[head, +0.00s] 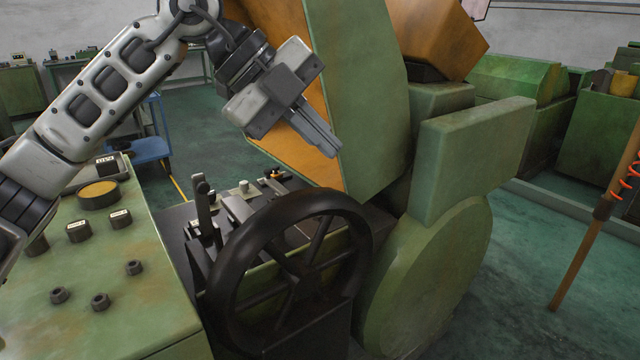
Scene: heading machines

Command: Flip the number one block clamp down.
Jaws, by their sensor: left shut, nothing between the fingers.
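My left gripper (328,143) hangs above the block area behind the handwheel, its fingers together and pointing down to the right. Nothing shows between the fingers. They appear apart from the clamps below. A dark lever-like clamp (203,205) stands upright at the left of the dark block bed (180,222). Other small clamp parts (244,187) sit farther back, one with an orange piece (275,174). I cannot read any number on the clamps. The handwheel hides part of the bed. My right gripper is not in view.
A large black handwheel (222,285) stands in front of the bed. A green control panel (150,310) with knobs is at left. Green machine housing (470,150) rises at right, with an orange-lined guard (310,150) close to my left gripper. A blue cart (150,150) stands behind.

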